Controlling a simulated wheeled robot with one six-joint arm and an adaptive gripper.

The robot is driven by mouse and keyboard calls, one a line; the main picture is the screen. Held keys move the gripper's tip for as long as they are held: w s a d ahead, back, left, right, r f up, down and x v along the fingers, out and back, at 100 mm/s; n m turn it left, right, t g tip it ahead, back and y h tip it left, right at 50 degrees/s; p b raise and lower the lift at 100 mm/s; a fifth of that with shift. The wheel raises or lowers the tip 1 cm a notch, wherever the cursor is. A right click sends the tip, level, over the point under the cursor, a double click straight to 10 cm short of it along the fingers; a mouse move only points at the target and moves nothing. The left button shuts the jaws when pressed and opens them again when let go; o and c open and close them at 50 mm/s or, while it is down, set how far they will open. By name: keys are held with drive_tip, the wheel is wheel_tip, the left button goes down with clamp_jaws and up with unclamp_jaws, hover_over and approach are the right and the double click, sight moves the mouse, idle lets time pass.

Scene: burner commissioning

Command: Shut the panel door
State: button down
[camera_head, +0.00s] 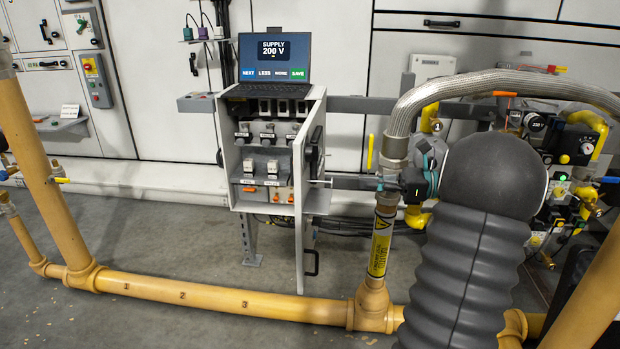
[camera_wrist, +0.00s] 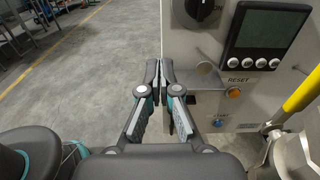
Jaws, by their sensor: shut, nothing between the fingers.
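The panel door (camera_head: 311,200) is a light grey leaf hinged on the grey control cabinet (camera_head: 226,165). It stands swung open, seen nearly edge-on, and the switches inside the cabinet are exposed. My gripper (camera_head: 398,185) is to the right of the door in the head view, partly hidden by my dark arm. In the wrist view my gripper (camera_wrist: 161,90) has its two fingers together and empty. They are in front of the left edge of a grey panel face (camera_wrist: 185,45) with a display, a knob and a RESET button. I cannot tell whether they touch it.
A laptop (camera_head: 274,60) reading "SUPPLY 200 V" sits on the cabinet. A yellow pipe (camera_head: 215,299) runs along the floor in front. A braided hose (camera_head: 500,84) and a yellow-handled valve (camera_head: 371,152) are close to my arm. Open floor (camera_wrist: 80,75) lies left of the fingers.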

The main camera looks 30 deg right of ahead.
sight(302, 175)
drive_tip(key=shift+t, duration=0.3)
drive_tip(key=b+x, duration=0.1)
drive_tip(key=x, duration=1.2)
drive_tip(key=shift+w+d+r, duration=0.1)
drive_tip(key=shift+w+d, duration=0.1)
drive_tip(key=shift+a, duration=0.1)
